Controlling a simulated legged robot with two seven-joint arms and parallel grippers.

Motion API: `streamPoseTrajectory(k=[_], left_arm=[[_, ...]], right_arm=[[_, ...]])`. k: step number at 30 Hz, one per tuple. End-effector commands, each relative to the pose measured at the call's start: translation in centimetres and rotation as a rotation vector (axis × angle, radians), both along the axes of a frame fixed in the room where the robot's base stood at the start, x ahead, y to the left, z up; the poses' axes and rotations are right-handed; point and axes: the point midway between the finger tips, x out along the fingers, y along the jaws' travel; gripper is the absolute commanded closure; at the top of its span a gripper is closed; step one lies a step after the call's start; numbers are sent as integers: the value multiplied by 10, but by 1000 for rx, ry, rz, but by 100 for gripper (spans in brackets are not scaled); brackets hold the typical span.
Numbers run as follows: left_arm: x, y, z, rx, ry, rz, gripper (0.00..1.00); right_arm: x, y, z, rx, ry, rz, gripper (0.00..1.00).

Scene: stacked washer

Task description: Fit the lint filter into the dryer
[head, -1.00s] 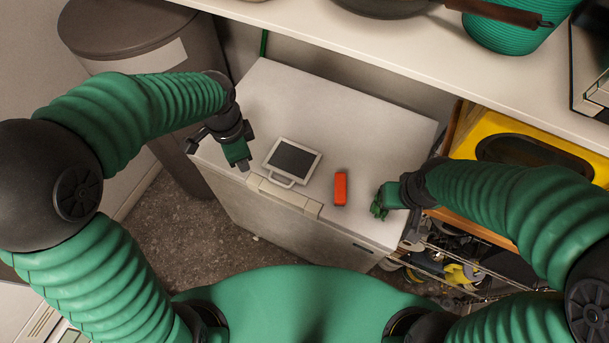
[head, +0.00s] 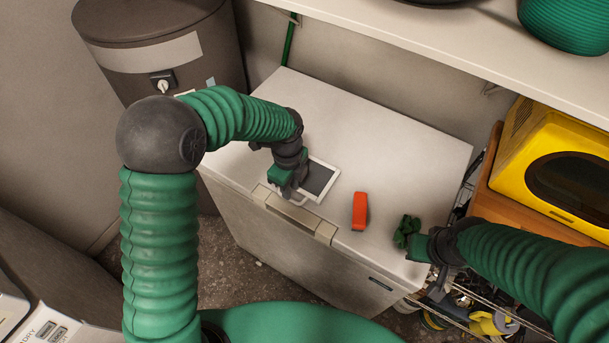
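The lint filter (head: 321,178), a white frame with dark mesh and a loop handle, lies on top of a white chest freezer (head: 395,130). My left gripper (head: 287,188) is at the filter's near left side, over the handle, and hides part of it. I cannot tell whether its fingers are closed on the handle. A white appliance corner (head: 45,325) marked "DRY" shows at the lower left; the dryer's filter slot is not visible.
An orange-red object (head: 360,211) lies on the freezer right of the filter. A white shelf (head: 420,45) overhangs the back. A yellow appliance (head: 550,160) stands at right, and a grey-brown cylinder (head: 165,60) at back left. The freezer's back is clear.

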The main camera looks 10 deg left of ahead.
Motion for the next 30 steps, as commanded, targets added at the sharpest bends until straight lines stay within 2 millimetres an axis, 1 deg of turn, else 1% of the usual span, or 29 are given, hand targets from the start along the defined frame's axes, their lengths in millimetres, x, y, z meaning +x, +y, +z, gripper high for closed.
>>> streamPoseTrajectory(k=[2, 7, 10, 16, 17, 22, 30], left_arm=[[-1, -3, -9, 0, 4, -1, 77], [0, -7, -40, 0, 4, -1, 77], [0, -6, -51, 2, 2, -1, 77], [0, -6, -53, 1, 0, 0, 77], [0, -5, -53, 1, 0, 0, 78], [0, -6, -53, 1, 0, 0, 100], [0, -6, -53, 1, 0, 0, 100]], right_arm=[[0, 0, 2, 0, 0, 0, 100], [0, 0, 5, 0, 0, -1, 100], [0, 0, 6, 0, 0, -1, 100], [0, 0, 5, 0, 0, 0, 100], [0, 0, 5, 0, 0, 0, 100], [0, 0, 5, 0, 0, 0, 100], [0, 0, 5, 0, 0, 0, 100]])
